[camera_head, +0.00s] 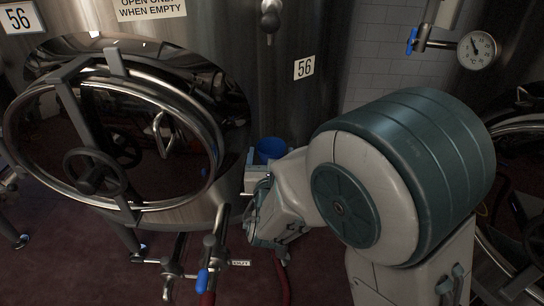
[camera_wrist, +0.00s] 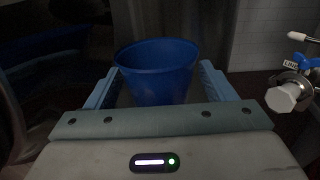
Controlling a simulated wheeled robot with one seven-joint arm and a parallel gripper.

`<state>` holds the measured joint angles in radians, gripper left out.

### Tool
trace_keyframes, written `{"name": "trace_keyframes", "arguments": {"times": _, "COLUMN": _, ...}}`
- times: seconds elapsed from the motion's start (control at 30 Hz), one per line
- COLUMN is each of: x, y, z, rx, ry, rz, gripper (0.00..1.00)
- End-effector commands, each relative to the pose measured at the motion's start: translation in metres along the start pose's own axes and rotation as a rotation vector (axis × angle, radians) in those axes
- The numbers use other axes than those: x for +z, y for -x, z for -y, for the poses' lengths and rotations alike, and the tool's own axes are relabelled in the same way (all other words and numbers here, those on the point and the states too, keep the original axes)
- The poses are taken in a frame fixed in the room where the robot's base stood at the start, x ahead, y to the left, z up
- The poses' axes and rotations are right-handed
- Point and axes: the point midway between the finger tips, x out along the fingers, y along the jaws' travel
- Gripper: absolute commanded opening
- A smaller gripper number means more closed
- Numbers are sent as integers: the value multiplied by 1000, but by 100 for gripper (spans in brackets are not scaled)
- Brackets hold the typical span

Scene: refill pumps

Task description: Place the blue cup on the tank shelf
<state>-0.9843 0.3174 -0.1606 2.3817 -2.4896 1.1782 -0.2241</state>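The blue cup (camera_wrist: 155,75) stands upright between the two light-blue fingers of my gripper (camera_wrist: 159,67) in the wrist view. The fingertips lie close against both sides of the cup, and the gripper looks shut on it. In the head view the blue cup (camera_head: 271,147) shows just beyond my gripper (camera_head: 262,160), in front of the steel tank (camera_head: 290,110). My forearm and gripper partly hide the cup there. I cannot make out a shelf surface on the tank in either view.
A round tank hatch (camera_head: 160,195) with a handwheel (camera_head: 92,170) is at left. Pipes with a blue-handled valve (camera_head: 203,280) stand below, near a red hose (camera_head: 283,283). A thermometer gauge (camera_head: 477,49) is at upper right. A white-capped valve (camera_wrist: 287,95) shows right of my gripper.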

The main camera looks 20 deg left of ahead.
Motion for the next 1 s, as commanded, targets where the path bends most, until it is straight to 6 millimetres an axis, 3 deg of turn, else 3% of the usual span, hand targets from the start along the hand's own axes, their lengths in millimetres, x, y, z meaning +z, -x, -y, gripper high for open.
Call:
{"name": "trace_keyframes", "arguments": {"times": 0.33, "x": 7, "y": 0, "z": 0, "rx": 0, "ry": 0, "rz": 0, "gripper": 77}}
{"name": "trace_keyframes", "arguments": {"times": 0.67, "x": 4, "y": 74, "z": -1, "rx": 4, "ry": -1, "rz": -1, "gripper": 77}}
{"name": "trace_keyframes", "arguments": {"times": 1.0, "x": -1, "y": 84, "z": 0, "rx": -8, "ry": -2, "rz": 5, "gripper": 77}}
